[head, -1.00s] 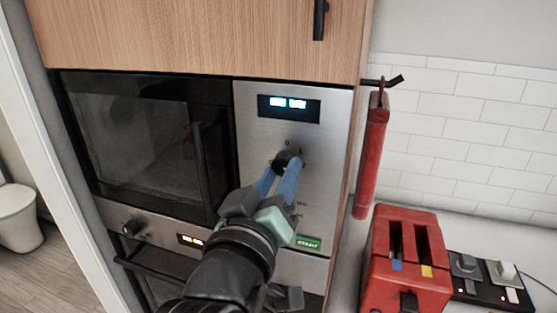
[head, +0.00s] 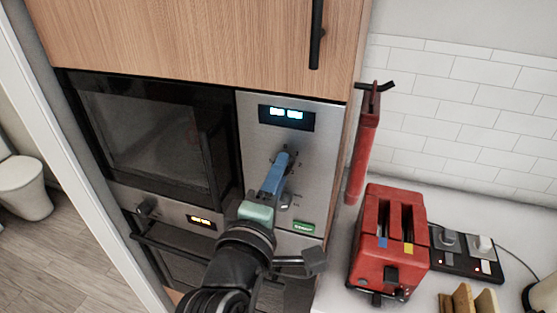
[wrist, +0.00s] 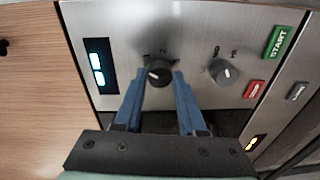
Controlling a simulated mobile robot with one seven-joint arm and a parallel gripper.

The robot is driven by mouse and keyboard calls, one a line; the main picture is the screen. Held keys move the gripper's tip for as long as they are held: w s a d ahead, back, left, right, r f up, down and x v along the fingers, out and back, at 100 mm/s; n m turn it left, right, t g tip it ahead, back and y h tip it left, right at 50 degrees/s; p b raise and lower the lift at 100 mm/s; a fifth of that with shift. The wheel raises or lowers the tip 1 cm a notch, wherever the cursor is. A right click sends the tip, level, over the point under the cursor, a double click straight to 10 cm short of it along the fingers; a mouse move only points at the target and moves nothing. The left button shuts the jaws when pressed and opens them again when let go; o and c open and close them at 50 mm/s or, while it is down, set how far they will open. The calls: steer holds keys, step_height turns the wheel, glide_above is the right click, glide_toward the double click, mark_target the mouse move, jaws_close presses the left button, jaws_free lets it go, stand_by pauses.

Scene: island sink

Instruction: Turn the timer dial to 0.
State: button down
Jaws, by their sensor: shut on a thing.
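My gripper (head: 281,158) is shut on the upper dark dial of the microwave's steel panel, with its blue fingers on either side. In the wrist view the dial (wrist: 158,72) sits between the fingertips, its pale pointer mark on the side toward the display.
The lit display (head: 286,116) is above the held dial, and the green START button (head: 303,227) is below. A red button (wrist: 254,89) sits near START. A red toaster (head: 391,240) stands on the counter to the right. A red hanging object (head: 364,150) is beside the panel.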

steer(key=shift+r+n+p, duration=0.1)
steer(key=shift+n+p, duration=2.5)
steer(key=shift+n, duration=0.2)
steer(key=shift+c, duration=2.4)
jaws_free()
